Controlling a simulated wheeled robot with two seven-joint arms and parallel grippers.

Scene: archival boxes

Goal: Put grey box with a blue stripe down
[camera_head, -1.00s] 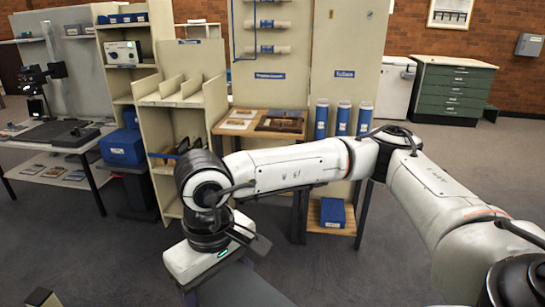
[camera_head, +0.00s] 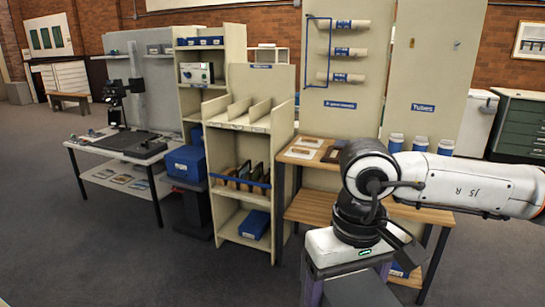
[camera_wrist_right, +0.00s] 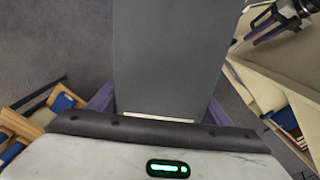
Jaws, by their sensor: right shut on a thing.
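A plain grey box (camera_wrist_right: 168,60) fills the middle of the right wrist view, held between the purple fingers of my right gripper (camera_wrist_right: 160,108). Its blue stripe does not show; a pale strip is visible at its near end. In the head view, the grey box (camera_head: 362,291) is partly cut off at the bottom edge, below my right gripper (camera_head: 350,280), in front of the wooden table. Part of what appears to be my left gripper (camera_wrist_right: 270,27) shows at the top right of the wrist view; its jaw opening is unclear.
A cream shelf unit (camera_head: 222,168) has upright dividers on top, dark items midway and a blue box (camera_head: 254,224) low down. A wooden table (camera_head: 305,205) stands right of it, with blue tubes behind. A large blue box (camera_head: 186,164) is left. Floor at left front is clear.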

